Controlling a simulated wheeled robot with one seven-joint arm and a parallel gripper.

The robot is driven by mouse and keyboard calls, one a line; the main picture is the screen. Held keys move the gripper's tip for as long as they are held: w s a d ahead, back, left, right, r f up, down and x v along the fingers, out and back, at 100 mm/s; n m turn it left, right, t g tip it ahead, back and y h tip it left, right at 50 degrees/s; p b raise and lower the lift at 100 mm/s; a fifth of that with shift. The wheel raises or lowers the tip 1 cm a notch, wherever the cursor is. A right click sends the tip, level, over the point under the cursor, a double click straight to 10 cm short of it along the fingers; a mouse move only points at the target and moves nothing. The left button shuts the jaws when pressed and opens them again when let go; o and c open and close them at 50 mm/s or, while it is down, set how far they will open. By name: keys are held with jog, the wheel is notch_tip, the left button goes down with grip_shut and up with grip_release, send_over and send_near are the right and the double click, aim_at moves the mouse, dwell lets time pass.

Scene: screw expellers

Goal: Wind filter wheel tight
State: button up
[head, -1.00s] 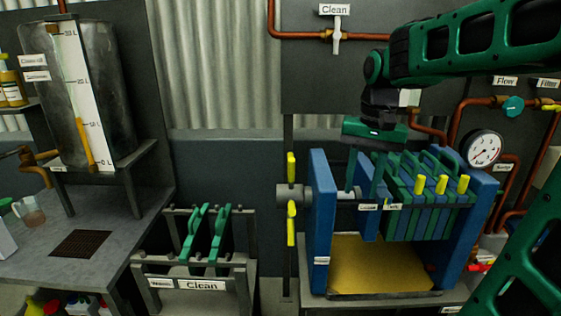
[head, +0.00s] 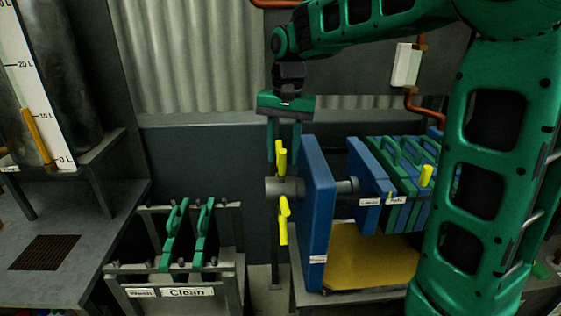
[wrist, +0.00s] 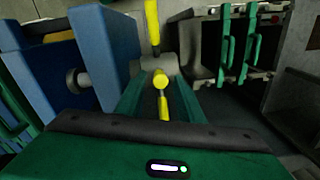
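The filter wheel (head: 291,187) is a grey hub with yellow handles on the left outer side of the blue press frame (head: 318,215). One yellow handle (head: 281,158) points up and another (head: 284,226) hangs down. My gripper (head: 283,150) points down over the wheel, its green fingers apart. The upper handle's top appears between the fingers, with gaps at the sides. In the wrist view a yellow handle (wrist: 160,78) also shows between the fingers. I cannot tell whether they touch. A metal screw shaft (head: 347,185) runs from the frame to the blue end plate (head: 366,185).
Green and blue filter plates (head: 398,180) stand packed in the press, above a yellow tray (head: 365,260). A grey rack (head: 225,265) labelled Clean holds green-handled plates at lower left. A tank (head: 75,80) stands at far left. My arm covers the right side.

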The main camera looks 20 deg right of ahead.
jog(key=shift+a+f, duration=0.1)
jog(key=shift+f, duration=1.35)
grip_shut()
jog(key=shift+a, duration=0.1)
